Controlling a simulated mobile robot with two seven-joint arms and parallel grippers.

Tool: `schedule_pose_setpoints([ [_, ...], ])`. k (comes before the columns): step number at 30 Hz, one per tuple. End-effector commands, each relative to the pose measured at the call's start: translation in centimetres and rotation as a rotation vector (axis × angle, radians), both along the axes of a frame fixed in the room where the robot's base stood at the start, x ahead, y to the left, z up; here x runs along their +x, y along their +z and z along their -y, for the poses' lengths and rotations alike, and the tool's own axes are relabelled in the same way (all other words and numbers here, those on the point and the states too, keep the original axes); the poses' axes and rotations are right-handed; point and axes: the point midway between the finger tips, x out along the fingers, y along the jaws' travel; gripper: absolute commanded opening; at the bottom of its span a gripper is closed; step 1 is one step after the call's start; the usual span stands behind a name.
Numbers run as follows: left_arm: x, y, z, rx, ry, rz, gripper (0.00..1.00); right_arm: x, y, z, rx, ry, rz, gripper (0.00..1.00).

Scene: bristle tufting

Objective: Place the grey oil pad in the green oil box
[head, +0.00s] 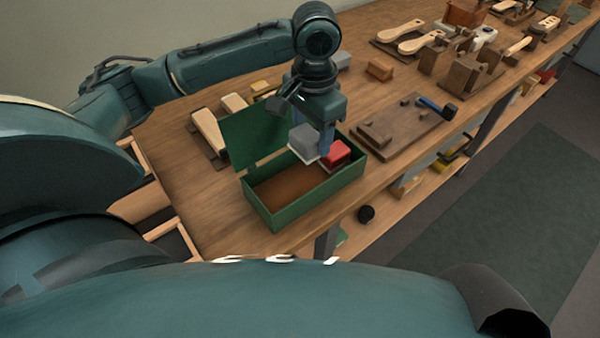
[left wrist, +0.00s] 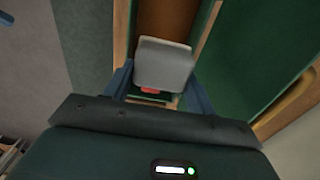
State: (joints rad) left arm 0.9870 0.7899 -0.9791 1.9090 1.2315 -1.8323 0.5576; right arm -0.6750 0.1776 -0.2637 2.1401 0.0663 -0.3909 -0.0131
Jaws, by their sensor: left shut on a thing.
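The green oil box (head: 318,200) stands at the near edge of the workbench with its lid (head: 255,133) raised; its brown floor shows. My left gripper (head: 318,142) points down over the far right part of the box and is shut on the grey oil pad (head: 304,142). The pad also shows between the fingers in the left wrist view (left wrist: 163,66). In the head view it appears at the box's opening; I cannot tell whether it touches the box. My right gripper is not in view.
A red block (head: 337,152) sits at the box's right end, close to the grey pad. A dark wooden board (head: 402,128) with a blue-handled tool (head: 432,105) lies to the right. Wooden handles (head: 209,131) lie to the left. The box's left part is clear.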

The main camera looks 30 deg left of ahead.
Motion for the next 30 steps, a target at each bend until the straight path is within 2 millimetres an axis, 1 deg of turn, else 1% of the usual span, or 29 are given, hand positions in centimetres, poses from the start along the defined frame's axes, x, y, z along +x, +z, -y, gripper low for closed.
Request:
schedule_pose_setpoints([
  [1, -0.1, -1.1, -0.1, 0.002, 0.0, -0.006, 0.33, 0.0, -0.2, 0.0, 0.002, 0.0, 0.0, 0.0],
  [3, -0.1, -2.4, -0.1, 0.003, 0.0, -0.006, 0.33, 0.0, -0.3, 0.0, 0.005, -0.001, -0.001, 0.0],
  [6, -0.1, -3.8, -0.1, 0.002, 0.001, -0.005, 0.33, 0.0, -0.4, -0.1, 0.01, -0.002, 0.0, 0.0],
  [11, -0.1, -5.3, -0.1, 0.002, 0.0, -0.005, 0.33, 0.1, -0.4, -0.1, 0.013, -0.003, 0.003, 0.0],
  [15, -0.1, -7.8, -0.1, 0.002, 0.001, -0.005, 0.33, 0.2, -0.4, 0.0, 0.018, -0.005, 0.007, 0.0],
  [18, -0.1, -9.0, -0.1, 0.002, 0.0, -0.004, 0.33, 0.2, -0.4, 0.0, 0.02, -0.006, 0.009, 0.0],
  [21, -0.1, -9.4, -0.1, 0.002, 0.001, -0.002, 0.33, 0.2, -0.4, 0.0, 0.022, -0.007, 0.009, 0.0],
  [30, -0.1, -9.5, 0.0, 0.001, 0.001, -0.003, 0.33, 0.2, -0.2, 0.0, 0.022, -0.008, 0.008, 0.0],
])
